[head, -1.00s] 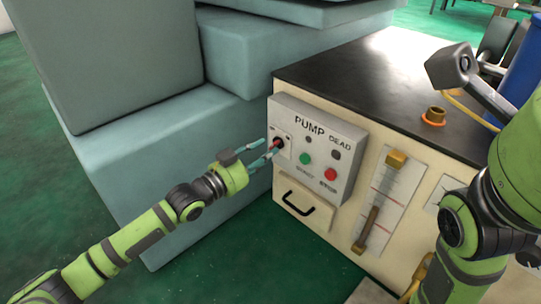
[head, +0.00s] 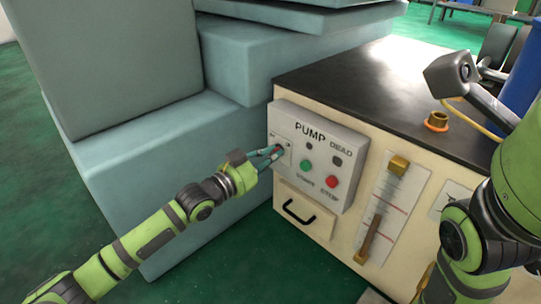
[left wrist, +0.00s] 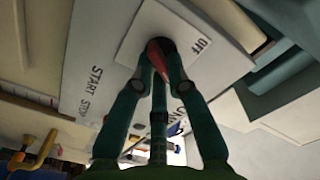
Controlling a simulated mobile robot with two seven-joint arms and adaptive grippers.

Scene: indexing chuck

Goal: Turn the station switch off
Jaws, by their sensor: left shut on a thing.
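The station switch (left wrist: 156,58) is a red handle on a dark round base, on a pale plate marked OFF at one end. It sits at the left of the grey PUMP control box (head: 337,137). My left gripper (head: 278,152) is at the switch with its fingers shut on the red handle; in the left wrist view the fingertips (left wrist: 160,75) close around it. The fingers partly hide the handle, so its exact setting is hard to read. My right arm shows at the right edge, but its fingers are not clearly seen.
A green START button (head: 305,164) and a red STOP button (head: 332,181) sit right of the switch. Below is a drawer with a black handle (head: 298,213). Large blue-green blocks (head: 150,165) stand close on the left.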

